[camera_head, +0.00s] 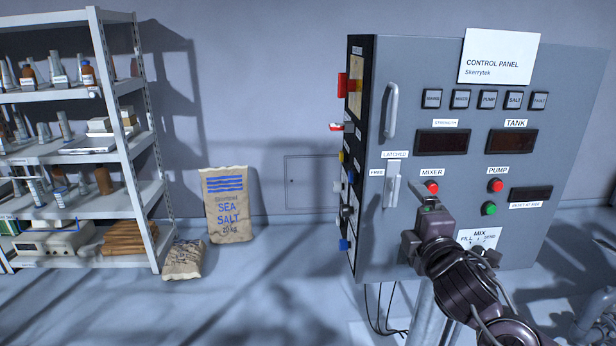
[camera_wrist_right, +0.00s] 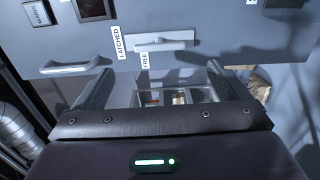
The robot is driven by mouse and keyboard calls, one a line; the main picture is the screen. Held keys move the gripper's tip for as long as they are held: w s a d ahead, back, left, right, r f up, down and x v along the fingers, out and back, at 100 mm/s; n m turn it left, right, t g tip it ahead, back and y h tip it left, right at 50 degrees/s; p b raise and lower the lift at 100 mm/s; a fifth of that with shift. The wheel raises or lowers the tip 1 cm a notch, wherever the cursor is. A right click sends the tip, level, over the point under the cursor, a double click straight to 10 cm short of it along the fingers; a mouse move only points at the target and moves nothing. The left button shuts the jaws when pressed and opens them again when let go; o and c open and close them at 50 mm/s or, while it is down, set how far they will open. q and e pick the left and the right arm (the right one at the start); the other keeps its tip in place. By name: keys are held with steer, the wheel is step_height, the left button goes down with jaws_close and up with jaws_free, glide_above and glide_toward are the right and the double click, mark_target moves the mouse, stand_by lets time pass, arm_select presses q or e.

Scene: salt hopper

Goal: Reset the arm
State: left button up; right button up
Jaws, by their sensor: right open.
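My right gripper (camera_head: 428,192) is in front of the lower left part of the grey control panel cabinet (camera_head: 470,235), near the MIXER buttons. In the right wrist view its two fingers (camera_wrist_right: 160,88) stand wide apart, with nothing held between them. The latch lever (camera_head: 393,191), with LATCHED and FREE labels, is just left of the gripper in the head view. The lever also shows beyond the fingers in the wrist view (camera_wrist_right: 165,42). The gripper and forearm hide part of the panel's lower front. My left gripper is not in view.
A door handle (camera_head: 391,110) sticks out from the cabinet front. Red and green buttons, displays and a MIX selector (camera_head: 478,240) are to the right. The floor between is clear. Cables hang below the cabinet.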

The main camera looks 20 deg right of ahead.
steer(key=s+a+f+m+g, duration=0.2)
steer(key=s+f+m+g, duration=0.1)
steer(key=f, duration=0.6)
steer(key=s+a+f+m+g, duration=0.1)
steer(key=s+f+m+g, duration=0.25)
steer(key=f, duration=0.45)
steer(key=s+a+f+m+g+y, duration=0.4)
steer(key=s+a+f+m+g, duration=0.35)
steer(key=s+a+f, duration=0.6)
steer(key=s+f+g, duration=0.1)
steer(key=s+f, duration=0.1)
steer(key=f, duration=1.3)
steer(key=s+f+g, duration=0.1)
steer(key=s+f, duration=0.1)
steer(key=f, duration=1.3)
steer(key=s+d+f+n, duration=0.1)
steer(key=s+d+f, duration=0.2)
steer(key=s+f, duration=1.3)
steer(key=shift+s+d+g, duration=0.2)
steer(key=shift+s+g, duration=0.1)
steer(key=shift+s, duration=0.85)
